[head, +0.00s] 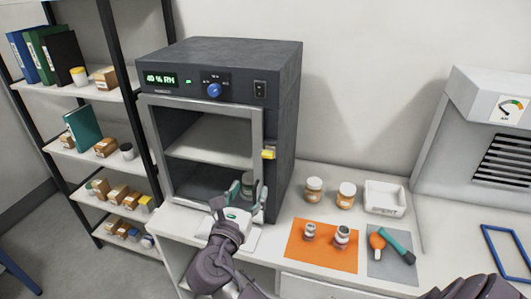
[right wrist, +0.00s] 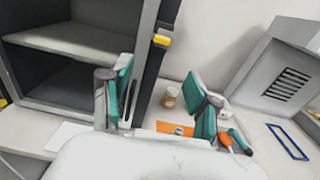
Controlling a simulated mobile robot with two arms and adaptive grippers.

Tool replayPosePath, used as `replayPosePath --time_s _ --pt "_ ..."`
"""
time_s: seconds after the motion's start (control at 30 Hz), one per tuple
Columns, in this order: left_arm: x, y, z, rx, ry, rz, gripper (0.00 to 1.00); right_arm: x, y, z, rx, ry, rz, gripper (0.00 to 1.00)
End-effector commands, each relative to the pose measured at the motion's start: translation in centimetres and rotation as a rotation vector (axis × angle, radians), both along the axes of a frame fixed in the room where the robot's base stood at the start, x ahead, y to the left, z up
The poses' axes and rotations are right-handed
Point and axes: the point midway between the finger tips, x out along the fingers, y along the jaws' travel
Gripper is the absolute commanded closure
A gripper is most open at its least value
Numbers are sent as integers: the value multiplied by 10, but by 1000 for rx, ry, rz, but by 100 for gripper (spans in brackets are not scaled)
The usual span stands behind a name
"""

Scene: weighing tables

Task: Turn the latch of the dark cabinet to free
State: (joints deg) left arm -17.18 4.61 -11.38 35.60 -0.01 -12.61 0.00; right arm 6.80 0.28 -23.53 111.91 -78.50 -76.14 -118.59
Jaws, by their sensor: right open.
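The dark cabinet (head: 287,110) stands on the bench, with a display, a blue knob and a switch along its top panel. A light grey frame surrounds its front, and its shelf inside is visible. The yellow latch (head: 268,154) sits on the right side of this frame, and it also shows in the right wrist view (right wrist: 162,40). My right gripper (head: 248,190) is in front of the cabinet's lower right corner, below the latch and apart from it. In the right wrist view, its fingers (right wrist: 163,100) are spread with nothing held between them. My left gripper is out of view.
Right of the cabinet are an orange mat (head: 322,258) with two small jars, a grey mat (head: 391,270) with tools, two brown jars and a white tray (head: 385,197). A shelf rack stands left. A vented grey housing (head: 470,130) stands right.

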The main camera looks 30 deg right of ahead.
Motion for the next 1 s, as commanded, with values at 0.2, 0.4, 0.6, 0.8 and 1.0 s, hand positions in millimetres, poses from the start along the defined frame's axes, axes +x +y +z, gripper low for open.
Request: replayPosePath --time_s 0.2,0.4,0.6,0.8,1.0 --pt "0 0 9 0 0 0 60 10 -16 10 -18 0 -13 40" --pt "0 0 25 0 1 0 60 36 -48 11 -18 1 -13 40" --pt "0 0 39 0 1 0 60 64 -79 10 -17 1 -11 40" --pt "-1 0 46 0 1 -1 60 82 -99 8 -14 1 -9 40" --pt "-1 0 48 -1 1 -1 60 87 -106 6 -11 -1 -8 40"
